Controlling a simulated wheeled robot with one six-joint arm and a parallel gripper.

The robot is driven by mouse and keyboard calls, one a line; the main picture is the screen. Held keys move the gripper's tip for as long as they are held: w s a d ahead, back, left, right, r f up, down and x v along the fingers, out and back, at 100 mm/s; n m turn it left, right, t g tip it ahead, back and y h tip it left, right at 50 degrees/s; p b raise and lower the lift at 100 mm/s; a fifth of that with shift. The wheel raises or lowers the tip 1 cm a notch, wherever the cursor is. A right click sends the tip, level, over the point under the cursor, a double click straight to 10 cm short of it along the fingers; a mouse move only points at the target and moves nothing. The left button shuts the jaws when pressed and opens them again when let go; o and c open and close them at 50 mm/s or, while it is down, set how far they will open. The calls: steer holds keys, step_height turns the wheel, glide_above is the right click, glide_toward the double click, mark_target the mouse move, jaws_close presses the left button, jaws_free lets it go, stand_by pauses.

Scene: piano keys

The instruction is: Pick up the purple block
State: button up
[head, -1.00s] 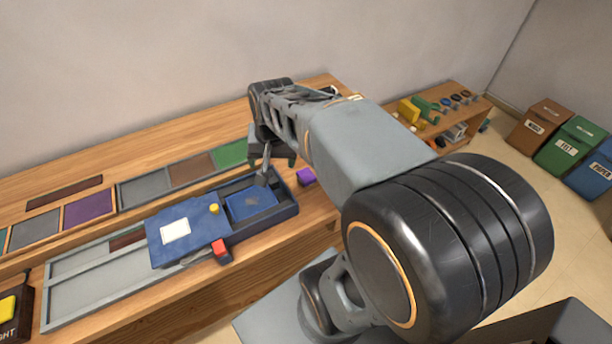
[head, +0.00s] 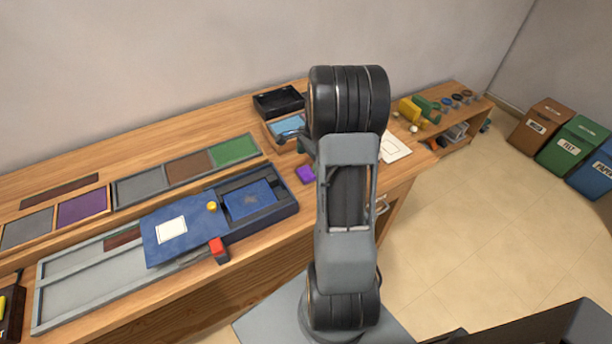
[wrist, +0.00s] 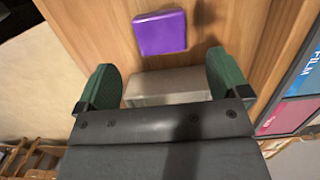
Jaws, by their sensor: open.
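The purple block (head: 305,174) lies on the wooden bench top, just right of the blue tray unit in the head view. In the wrist view the purple block (wrist: 160,33) lies flat on the wood, ahead of the fingertips and roughly centred between them. My gripper (wrist: 164,82) is open, with its two green fingers spread wide and apart from the block. A grey box-shaped part shows between the fingers; I cannot tell what it is. In the head view my arm hides most of the gripper.
A blue tray unit (head: 289,205) with a red knob (head: 217,246) and a yellow knob (head: 211,206) stands left of the block. A black tray (head: 279,101) lies behind, and white paper (head: 396,148) lies to the right. Bare wood surrounds the block.

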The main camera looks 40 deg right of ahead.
mark_target(306, 172)
steer(key=shift+w+a+f+p, duration=0.1)
steer(key=shift+a+f, duration=0.1)
steer(key=shift+f, duration=0.9)
steer(key=shift+a+f+p, duration=0.1)
steer(key=shift+a+f, duration=0.15)
steer(key=shift+f, duration=0.85)
steer(key=shift+w+a+f+p, duration=0.1)
steer(key=shift+a+f, duration=0.1)
steer(key=shift+f, duration=0.9)
steer(key=shift+c, duration=0.2)
steer(key=c, duration=1)
steer(key=shift+r, duration=0.1)
steer(key=shift+r, duration=0.6)
steer(key=s+a+r, duration=0.1)
steer(key=s+r, duration=0.3)
steer(key=s+a+r, duration=0.1)
steer(key=s+r, duration=0.2)
steer(key=s, duration=0.2)
steer(key=s+a+r+b, duration=0.1)
steer(key=s+r, duration=0.3)
steer(key=shift+s+a+r, duration=0.25)
steer(key=shift+s+r, duration=0.1)
